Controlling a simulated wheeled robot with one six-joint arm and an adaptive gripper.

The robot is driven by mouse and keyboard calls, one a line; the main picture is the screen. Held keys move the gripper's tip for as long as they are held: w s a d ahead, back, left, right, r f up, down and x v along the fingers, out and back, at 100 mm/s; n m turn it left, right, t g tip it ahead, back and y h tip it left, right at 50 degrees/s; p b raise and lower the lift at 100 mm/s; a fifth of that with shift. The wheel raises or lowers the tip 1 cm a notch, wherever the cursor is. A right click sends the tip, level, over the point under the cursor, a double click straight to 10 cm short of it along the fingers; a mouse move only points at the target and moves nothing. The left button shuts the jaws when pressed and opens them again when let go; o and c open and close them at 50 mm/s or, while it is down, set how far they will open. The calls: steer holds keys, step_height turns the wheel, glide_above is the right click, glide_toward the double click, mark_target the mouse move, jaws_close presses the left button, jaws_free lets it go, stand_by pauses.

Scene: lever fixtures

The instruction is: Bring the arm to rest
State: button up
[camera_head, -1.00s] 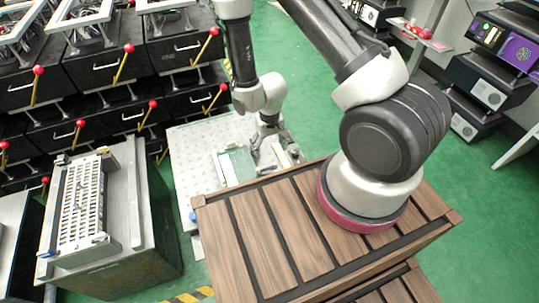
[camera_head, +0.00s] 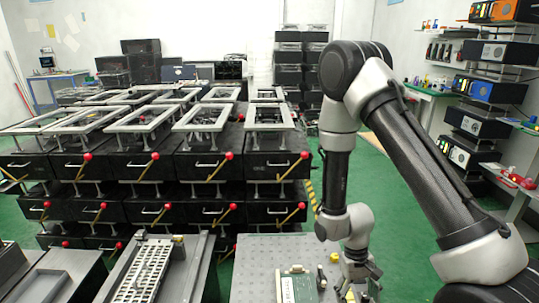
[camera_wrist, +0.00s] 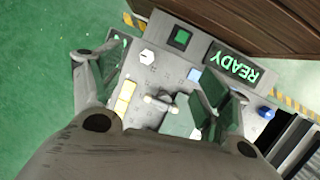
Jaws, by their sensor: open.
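My gripper (camera_head: 358,292) hangs low at the bottom of the head view, pointing down over a grey perforated table (camera_head: 262,258). In the wrist view my gripper (camera_wrist: 160,72) has its two fingers spread wide apart, with nothing held between them. Below the fingers is a grey panel with a lit green READY display (camera_wrist: 235,66), a dark box with a green square (camera_wrist: 181,38) and yellow blocks (camera_wrist: 126,98). My arm rises from the lower right, bends at the top and comes down to the gripper. The gap between fingertips and panel is unclear.
A green board (camera_head: 297,287) lies on the table left of my gripper. A slotted metal fixture (camera_head: 140,272) stands further left. Black drawer units with red-knobbed yellow levers (camera_head: 217,168) fill the left and middle. Shelves of devices (camera_head: 485,90) line the right wall. Green floor is open between.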

steer(key=s+d+r+t, duration=0.2)
steer(key=d+r, duration=0.1)
steer(key=r, duration=1.1)
steer(key=s+d+r+m+t, duration=0.1)
steer(key=s+d+r+t, duration=0.2)
steer(key=r, duration=1.1)
steer(key=s+d+r+t+y, duration=0.1)
steer(key=s+d+r+t, duration=0.1)
steer(key=r, duration=1.3)
steer(key=shift+s+d+m+t, duration=0.3)
steer(key=shift+s+d+t, duration=0.15)
steer(key=shift+d, duration=0.6)
